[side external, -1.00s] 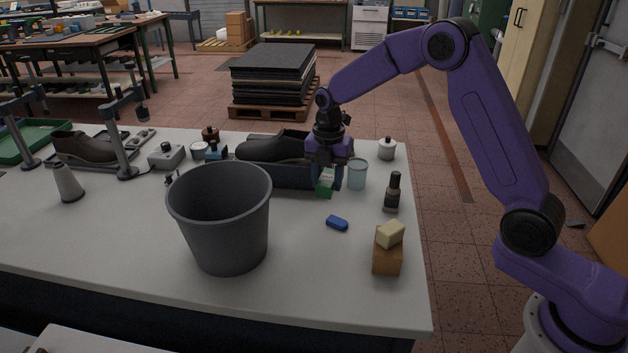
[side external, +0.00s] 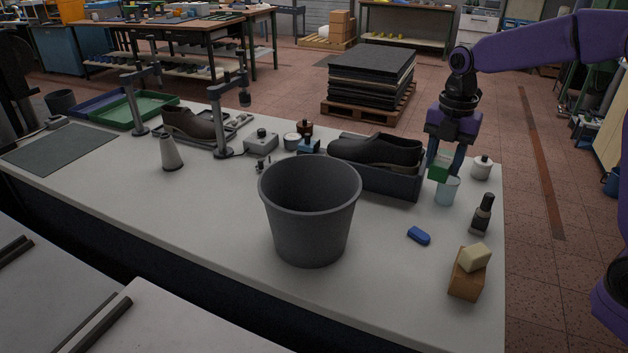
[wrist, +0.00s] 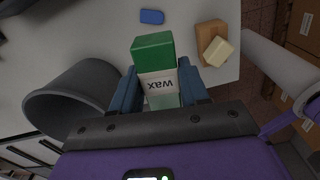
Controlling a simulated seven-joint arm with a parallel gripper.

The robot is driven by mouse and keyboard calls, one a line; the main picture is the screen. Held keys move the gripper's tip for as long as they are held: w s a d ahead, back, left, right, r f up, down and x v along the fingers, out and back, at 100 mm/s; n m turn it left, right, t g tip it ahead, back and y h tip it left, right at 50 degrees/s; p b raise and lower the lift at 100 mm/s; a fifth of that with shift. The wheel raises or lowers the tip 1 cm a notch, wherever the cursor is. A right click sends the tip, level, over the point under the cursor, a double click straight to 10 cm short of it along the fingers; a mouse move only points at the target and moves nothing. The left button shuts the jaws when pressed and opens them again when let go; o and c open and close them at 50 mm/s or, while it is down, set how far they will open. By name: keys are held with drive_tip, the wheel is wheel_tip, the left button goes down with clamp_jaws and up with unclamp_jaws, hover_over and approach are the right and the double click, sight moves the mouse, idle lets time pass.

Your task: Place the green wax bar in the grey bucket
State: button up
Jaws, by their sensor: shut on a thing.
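The green wax bar (wrist: 155,52) has a white label reading "wax" and is held between the fingers of my gripper (wrist: 158,92) in the wrist view. In the side view my gripper (side external: 444,157) is shut on the green bar (side external: 439,171) above the table, close to the clear cup and the right end of the shoe box. The grey bucket (side external: 308,220) stands upright on the table, left of and nearer than my gripper. Its inside floor is hidden. The bucket (wrist: 65,100) also shows at the left in the wrist view.
A dark shoe in a box (side external: 385,178) lies between bucket and gripper, towards the back. The clear cup (side external: 447,191), a dark bottle (side external: 482,214), a blue bar (side external: 419,236) and a cream block (side external: 474,257) on a brown block (side external: 466,280) stand at the right. Table right of the bucket is mostly clear.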

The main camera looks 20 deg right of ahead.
drive_tip(key=w+a+n, duration=0.1)
drive_tip(key=w+a, duration=0.2)
drive_tip(key=a, duration=0.9)
drive_tip(key=w+a+n, duration=0.1)
drive_tip(key=w+a, duration=0.3)
drive_tip(key=a, duration=0.9)
drive_tip(key=shift+s+d+f, duration=0.1)
drive_tip(key=shift+f, duration=2.95)
drive_tip(key=shift+s+d+f, duration=0.1)
drive_tip(key=shift+f, duration=2.95)
drive_tip(key=shift+f, duration=0.1)
drive_tip(key=shift+f, duration=0.3)
drive_tip(key=shift+f, duration=0.2)
drive_tip(key=o, duration=1.2)
